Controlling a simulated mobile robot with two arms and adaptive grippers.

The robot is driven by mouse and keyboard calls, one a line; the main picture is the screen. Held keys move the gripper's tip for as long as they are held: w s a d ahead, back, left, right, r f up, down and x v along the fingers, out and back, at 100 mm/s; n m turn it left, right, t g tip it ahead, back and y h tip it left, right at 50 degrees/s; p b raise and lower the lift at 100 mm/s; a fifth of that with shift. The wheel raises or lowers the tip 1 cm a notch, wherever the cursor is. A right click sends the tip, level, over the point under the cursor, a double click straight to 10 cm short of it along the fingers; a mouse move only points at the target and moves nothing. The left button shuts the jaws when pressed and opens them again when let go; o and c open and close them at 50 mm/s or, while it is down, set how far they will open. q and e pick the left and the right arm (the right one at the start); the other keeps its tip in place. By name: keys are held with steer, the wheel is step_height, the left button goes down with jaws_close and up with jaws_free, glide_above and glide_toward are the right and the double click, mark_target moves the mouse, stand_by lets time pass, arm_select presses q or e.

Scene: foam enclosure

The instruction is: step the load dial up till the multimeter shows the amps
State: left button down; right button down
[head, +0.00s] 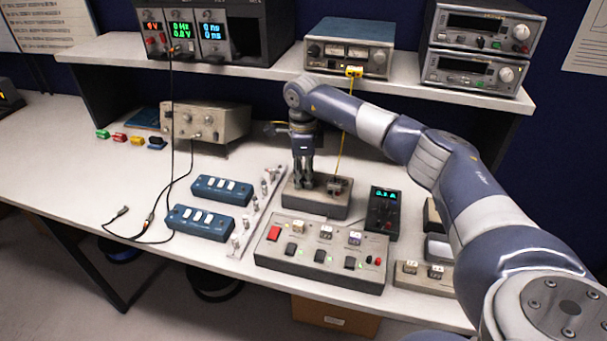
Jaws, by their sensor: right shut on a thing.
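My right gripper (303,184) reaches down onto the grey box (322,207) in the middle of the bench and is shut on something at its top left. The gripped part is hidden by the fingers; it looks to be the load dial, but I cannot see its mark or setting. A small dark fitting (340,186) with a yellow lead stands on the same box, right of the fingers. The black multimeter (384,212) lies just right of the box. Its cyan display is lit and seems to read 0.3 A. My left gripper is not in view.
A grey switch panel (322,252) with a red button sits in front of the box. Two blue switch blocks (200,222) and a terminal strip (262,205) lie to the left. A yellow lead (347,125) hangs from the shelf instrument.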

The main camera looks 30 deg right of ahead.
steer(key=m, duration=0.5)
steer(key=shift+r+m, duration=0.1)
steer(key=shift+m, duration=0.2)
stand_by(0.4)
steer(key=c, duration=1.3)
jaws_free()
steer(key=shift+c, duration=0.2)
step_height(320, 180, up, 12)
steer(key=shift+a, duration=0.2)
